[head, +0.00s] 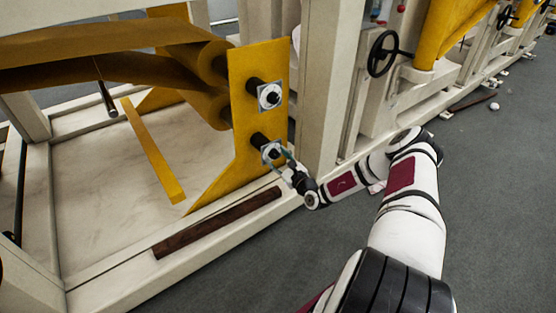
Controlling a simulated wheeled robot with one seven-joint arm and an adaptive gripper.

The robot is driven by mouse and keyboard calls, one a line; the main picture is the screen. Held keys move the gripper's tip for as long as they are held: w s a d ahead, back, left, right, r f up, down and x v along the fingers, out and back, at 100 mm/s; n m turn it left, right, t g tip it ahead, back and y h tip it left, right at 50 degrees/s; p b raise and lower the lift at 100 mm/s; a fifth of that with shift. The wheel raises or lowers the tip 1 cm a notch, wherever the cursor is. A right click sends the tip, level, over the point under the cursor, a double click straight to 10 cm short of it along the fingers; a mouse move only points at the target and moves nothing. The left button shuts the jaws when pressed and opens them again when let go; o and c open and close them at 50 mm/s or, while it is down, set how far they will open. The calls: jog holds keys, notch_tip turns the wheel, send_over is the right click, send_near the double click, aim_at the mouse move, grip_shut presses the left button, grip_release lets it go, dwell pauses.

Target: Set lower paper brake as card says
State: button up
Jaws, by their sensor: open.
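The lower paper brake (270,151) is a black knob with a pale square plate on the yellow upright panel (250,113) of the machine. A matching upper brake (269,96) sits above it on the same panel. My gripper (280,160) is at the lower brake, with its open fingers at the front of the knob. They overlap the plate in this view, and I cannot tell whether they touch it. The dial markings are too small to read. I cannot make out a card with settings.
A cream post (329,90) stands just right of the panel. A cream base rail (225,228) with a brown strip (217,222) runs below. A black handwheel (383,53) sits farther right. Grey floor (490,200) at right is mostly clear.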

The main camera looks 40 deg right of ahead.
jog(key=c, duration=1.2)
jog(key=shift+o, duration=0.2)
jog(key=shift+m+p, duration=0.4)
jog(key=shift+p, duration=0.05)
jog(key=m+p, duration=0.2)
jog(key=shift+r+m+p, duration=0.1)
jog(key=shift+m+p, duration=0.25)
jog(key=shift+m, duration=0.05)
jog(key=m+p, duration=0.2)
jog(key=m, duration=0.2)
jog(key=shift+g, duration=0.3)
jog(key=m+y+p, duration=0.1)
jog(key=m, duration=0.8)
jog(key=shift+m, duration=0.3)
jog(key=shift+m+y+b, duration=0.3)
jog(key=shift+m+b, duration=0.3)
jog(key=shift+m, duration=1)
jog(key=shift+d, duration=0.1)
